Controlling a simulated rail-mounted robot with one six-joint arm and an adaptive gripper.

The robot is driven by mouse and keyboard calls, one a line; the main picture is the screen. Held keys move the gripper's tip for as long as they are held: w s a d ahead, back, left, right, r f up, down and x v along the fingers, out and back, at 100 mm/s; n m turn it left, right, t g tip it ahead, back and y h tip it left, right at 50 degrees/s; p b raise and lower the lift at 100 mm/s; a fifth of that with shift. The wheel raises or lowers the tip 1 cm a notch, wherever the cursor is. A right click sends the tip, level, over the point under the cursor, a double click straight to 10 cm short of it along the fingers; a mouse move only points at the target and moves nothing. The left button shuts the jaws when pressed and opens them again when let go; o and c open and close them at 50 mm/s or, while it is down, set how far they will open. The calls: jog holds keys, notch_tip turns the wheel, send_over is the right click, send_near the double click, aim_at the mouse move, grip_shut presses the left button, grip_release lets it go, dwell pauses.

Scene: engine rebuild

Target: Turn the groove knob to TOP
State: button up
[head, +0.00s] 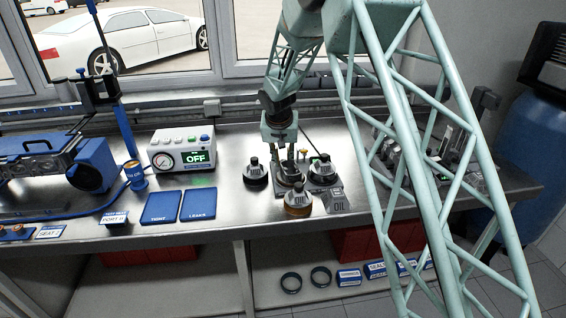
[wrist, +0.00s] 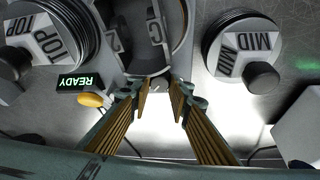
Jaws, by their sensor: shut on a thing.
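My gripper (head: 290,160) points down at a small fixture (head: 290,182) on the steel bench, among dark round pieces. The setting of the knob cannot be read. A round piece marked TOP (wrist: 52,38) is at upper left in the wrist view, and one marked MID (wrist: 243,50) at upper right.
A lit READY display (wrist: 78,82) and a yellow button (wrist: 91,100) sit beside the fingers. Dark round pieces stand close on the left (head: 255,174), right (head: 322,170) and front (head: 297,204). A tester reading OFF (head: 182,150) and blue mats (head: 160,207) are further left.

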dwell(0.3)
jog(key=o, duration=0.8)
jog(key=shift+o, duration=0.2)
jog(key=shift+r, duration=0.15)
jog(key=shift+v, duration=5.85)
